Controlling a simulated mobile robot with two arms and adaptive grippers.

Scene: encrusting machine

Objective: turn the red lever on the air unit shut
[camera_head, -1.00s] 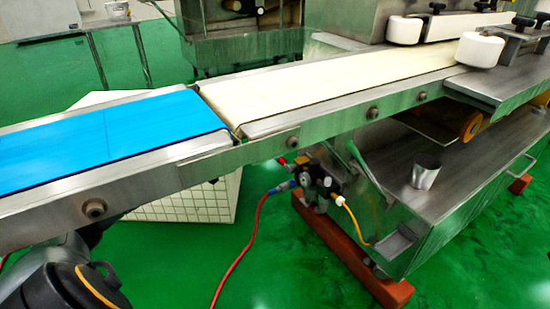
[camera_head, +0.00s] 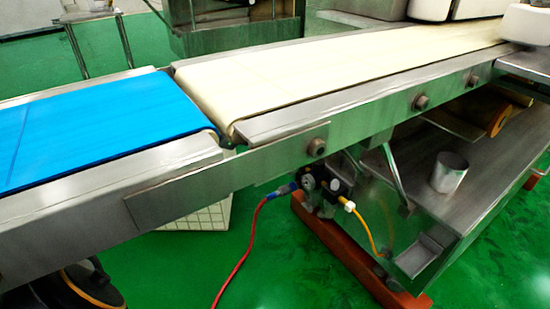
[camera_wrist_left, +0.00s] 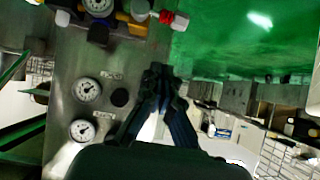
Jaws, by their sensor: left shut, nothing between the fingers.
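The air unit (camera_head: 322,188) hangs under the conveyor's near rail in the head view, with a gauge, a blue fitting and a yellow-white fitting. Its red lever cannot be made out there; the rail overlaps the unit's top. In the left wrist view the air unit (camera_wrist_left: 100,8) is cut off by the top edge. My left gripper (camera_wrist_left: 160,72) is shut and empty, below and apart from the unit in that view. In the head view it is hidden; my right gripper is not in view.
The conveyor (camera_head: 165,185), with blue and cream belts, crosses above the air unit. A red hose (camera_head: 245,245) runs down to the green floor. A metal cup (camera_head: 448,172) stands on the machine's lower shelf. Two dial gauges (camera_wrist_left: 87,90) sit on a metal panel beside my gripper.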

